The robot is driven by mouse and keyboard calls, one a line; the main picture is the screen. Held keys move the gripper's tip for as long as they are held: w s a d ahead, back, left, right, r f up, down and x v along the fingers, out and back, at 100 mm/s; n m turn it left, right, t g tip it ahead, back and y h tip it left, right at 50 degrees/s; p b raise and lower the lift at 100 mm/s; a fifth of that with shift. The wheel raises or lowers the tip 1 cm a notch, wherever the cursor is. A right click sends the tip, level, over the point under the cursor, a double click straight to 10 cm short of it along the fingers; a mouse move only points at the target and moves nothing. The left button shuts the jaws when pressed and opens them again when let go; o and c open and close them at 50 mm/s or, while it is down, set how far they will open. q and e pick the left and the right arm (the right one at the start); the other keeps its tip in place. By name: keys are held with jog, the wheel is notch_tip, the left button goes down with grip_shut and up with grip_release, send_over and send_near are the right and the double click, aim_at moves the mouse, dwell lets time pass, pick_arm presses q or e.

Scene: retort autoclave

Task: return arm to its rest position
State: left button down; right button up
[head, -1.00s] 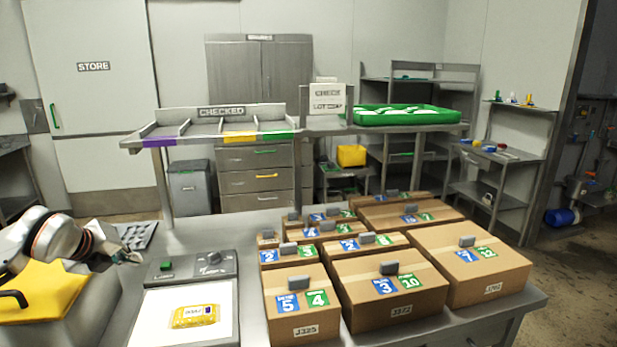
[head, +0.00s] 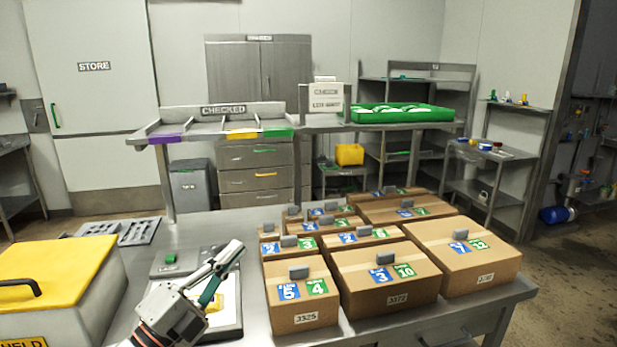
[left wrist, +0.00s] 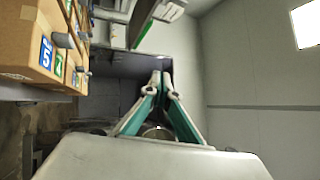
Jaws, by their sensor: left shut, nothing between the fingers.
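My left gripper (head: 222,268) is shut and empty. In the head view it is raised over the white pad of the label station (head: 228,328) and points up and to the right. It hides most of the yellow pouch (head: 217,302) lying on that pad. In the left wrist view the two green-edged fingers (left wrist: 158,80) meet at their tips with nothing between them. My right gripper is in neither view.
Several cardboard boxes (head: 302,317) with numbered labels stand on the table just right of the gripper. A yellow-lidded bin (head: 62,265) is at the left. A slotted grey tray (head: 110,233) lies behind it. The CHECKED shelf (head: 215,128) stands beyond the table.

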pick_arm(q)
jog(key=s+a+f+n+g+y, duration=0.1)
jog(key=s+a+f+n+y, duration=0.2)
jog(key=a+f+n+y, duration=0.55)
jog(key=s+a+f+n+y, duration=0.3)
jog(key=a+f+n+y, duration=0.4)
jog(key=a+n+y, duration=0.15)
jog(key=s+a+f+g+y, duration=0.1)
jog(key=s+a+f+g, duration=0.3)
jog(key=s+f, duration=0.45)
jog(key=s+a+f+g, duration=0.1)
jog(key=s+f+g, duration=0.5)
jog(key=s+f, duration=0.25)
jog(key=w+d+f+n+t+h, duration=0.1)
jog(key=d+f+n+t+h, duration=0.2)
jog(key=d+f+h, duration=0.4)
jog(key=d+f+t, duration=0.1)
jog(key=d+f, duration=0.5)
jog(key=d, duration=0.3)
jog(key=shift+f, duration=0.2)
